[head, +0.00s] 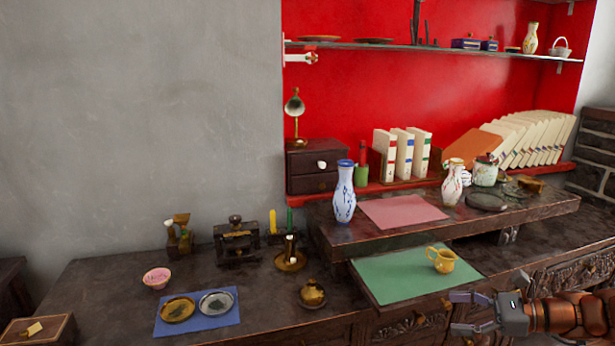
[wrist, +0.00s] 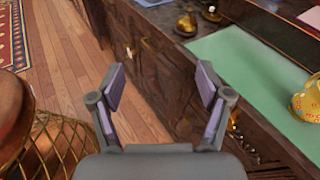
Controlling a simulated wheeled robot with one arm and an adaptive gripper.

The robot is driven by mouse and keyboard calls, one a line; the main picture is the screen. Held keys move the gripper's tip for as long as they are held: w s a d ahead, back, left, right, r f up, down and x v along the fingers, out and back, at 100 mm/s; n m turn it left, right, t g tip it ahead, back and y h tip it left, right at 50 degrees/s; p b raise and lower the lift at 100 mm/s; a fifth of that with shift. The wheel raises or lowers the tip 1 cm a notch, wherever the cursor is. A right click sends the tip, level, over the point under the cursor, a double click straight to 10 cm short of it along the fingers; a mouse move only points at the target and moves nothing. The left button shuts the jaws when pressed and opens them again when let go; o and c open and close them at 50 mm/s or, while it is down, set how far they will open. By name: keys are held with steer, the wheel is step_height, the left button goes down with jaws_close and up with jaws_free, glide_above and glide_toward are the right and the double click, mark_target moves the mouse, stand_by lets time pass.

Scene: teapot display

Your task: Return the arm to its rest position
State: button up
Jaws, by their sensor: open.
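My gripper (head: 462,312) is at the lower right in the head view, in front of the carved table front. In the wrist view my gripper (wrist: 160,82) has its two fingers spread apart with nothing between them. It hangs over the wooden floor and the drawer front, beside the table's edge. A yellow jug (head: 444,262) stands upright on the green mat (head: 395,275), apart from my gripper. The jug also shows at the right edge of the wrist view (wrist: 308,100), partly cut off.
A raised shelf (head: 400,232) holds a blue and white vase (head: 344,192), a pink mat (head: 402,211) and another vase (head: 453,183). A blue mat (head: 198,318) with two dishes lies at left. A brass pot (head: 312,294) stands near the front edge. Floor (wrist: 95,60) is open beside the table.

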steer(key=s+a+n+g+h, duration=0.2)
steer(key=s+a+n+g, duration=0.3)
steer(key=a, duration=0.4)
steer(key=s+a+n+g+h, duration=0.25)
steer(key=s+a+n, duration=0.25)
steer(key=s+a, duration=0.4)
steer(key=s+d+f+n+g+h, duration=0.1)
steer(key=s+f+n+h, duration=0.1)
steer(key=s+n+h, duration=0.5)
steer(key=s+d+f+n+g+h, duration=0.1)
steer(key=s+d+f+n+h, duration=0.15)
steer(key=s+n, duration=0.45)
step_height(320, 180, up, 18)
steer(key=s+a+m+t+p, duration=0.1)
steer(key=m+p, duration=0.1)
steer(key=p, duration=1.4)
steer(key=shift+s+m, duration=0.15)
steer(key=shift+m, duration=0.15)
